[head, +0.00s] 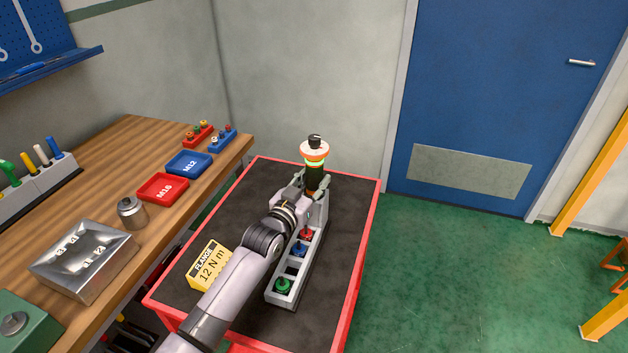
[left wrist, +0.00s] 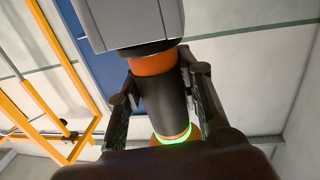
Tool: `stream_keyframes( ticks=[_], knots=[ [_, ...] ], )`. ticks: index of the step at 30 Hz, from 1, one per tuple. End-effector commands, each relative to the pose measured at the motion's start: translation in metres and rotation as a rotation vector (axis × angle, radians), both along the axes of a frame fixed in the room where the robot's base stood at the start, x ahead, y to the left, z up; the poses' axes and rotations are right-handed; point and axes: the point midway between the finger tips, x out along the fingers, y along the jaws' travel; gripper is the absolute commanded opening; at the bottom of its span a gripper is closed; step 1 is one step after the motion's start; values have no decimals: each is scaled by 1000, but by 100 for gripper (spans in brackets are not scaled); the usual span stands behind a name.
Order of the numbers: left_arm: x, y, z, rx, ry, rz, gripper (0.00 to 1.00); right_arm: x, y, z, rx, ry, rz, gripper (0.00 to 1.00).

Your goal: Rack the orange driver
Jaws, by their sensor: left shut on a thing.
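The orange driver (head: 315,153) stands upright with a black knob, an orange and white head, a lit green ring and a black body. My left gripper (head: 308,186) is shut around its black body (left wrist: 160,100). The driver is at the far end of the grey rack (head: 315,265), by its taller part. In the left wrist view, a grey block (left wrist: 130,22) adjoins the driver's orange band; I cannot tell whether the driver is seated in it. Red (head: 306,233), blue (head: 298,249) and green (head: 283,286) pieces sit in the rack. My right gripper is not in view.
The rack stands on a red-edged cart (head: 366,225) with a black mat. A yellow "FLANGE 12 N m" box (head: 209,264) stands to its left. The wooden bench (head: 118,150) at left holds trays, a metal block and tools. Green floor is free on the right.

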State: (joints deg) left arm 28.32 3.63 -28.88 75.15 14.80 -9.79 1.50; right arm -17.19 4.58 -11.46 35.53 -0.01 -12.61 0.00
Motion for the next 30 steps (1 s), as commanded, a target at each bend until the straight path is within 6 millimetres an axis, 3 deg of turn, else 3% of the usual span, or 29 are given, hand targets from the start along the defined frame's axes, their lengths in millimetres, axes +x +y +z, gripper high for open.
stream_keyframes(
  ticks=[8,9,19,30],
  knots=[
    [0,0,1,-3,-5,0,0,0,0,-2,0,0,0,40],
    [0,0,1,-3,-5,0,35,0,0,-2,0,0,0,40],
    [0,0,-1,0,-1,0,57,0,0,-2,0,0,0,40],
    [-3,2,-6,3,6,0,57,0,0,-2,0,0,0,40]
  ],
)
